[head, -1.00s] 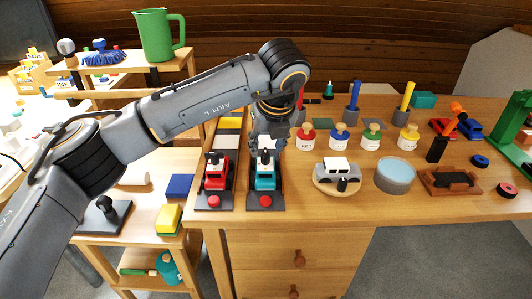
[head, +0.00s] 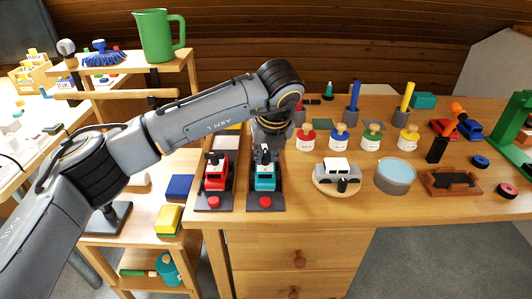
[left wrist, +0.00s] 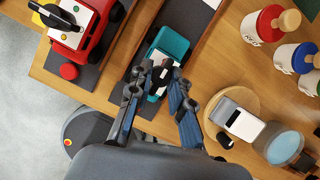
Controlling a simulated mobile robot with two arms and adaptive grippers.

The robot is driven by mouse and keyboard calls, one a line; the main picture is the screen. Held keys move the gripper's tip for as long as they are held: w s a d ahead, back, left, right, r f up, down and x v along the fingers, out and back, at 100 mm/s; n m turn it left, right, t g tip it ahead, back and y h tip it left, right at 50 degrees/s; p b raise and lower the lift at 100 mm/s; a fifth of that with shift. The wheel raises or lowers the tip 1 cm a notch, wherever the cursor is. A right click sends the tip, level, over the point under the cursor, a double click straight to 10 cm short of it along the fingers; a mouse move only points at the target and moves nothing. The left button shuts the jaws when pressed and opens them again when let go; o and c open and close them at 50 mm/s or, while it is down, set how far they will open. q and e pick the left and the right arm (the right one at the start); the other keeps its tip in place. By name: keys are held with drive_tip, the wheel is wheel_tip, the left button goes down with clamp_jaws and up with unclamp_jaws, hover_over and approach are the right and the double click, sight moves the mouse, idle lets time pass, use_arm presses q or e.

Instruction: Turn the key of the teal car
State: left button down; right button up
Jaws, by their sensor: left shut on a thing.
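The teal car (head: 265,180) stands on a dark strip on the bench, right of the red car. In the left wrist view the teal car (left wrist: 174,43) shows its teal end and pale top. My left gripper (head: 266,150) comes down from above onto the car's top. In the left wrist view its fingers (left wrist: 164,78) are closed around a small black piece on the top, which looks like the key (left wrist: 165,80). The fingers hide most of the key, so its turn angle cannot be told. My right gripper is not in view.
The red car (head: 216,178) stands close on the left, with a black knob on top. A red button (head: 265,202) lies in front of the teal car.

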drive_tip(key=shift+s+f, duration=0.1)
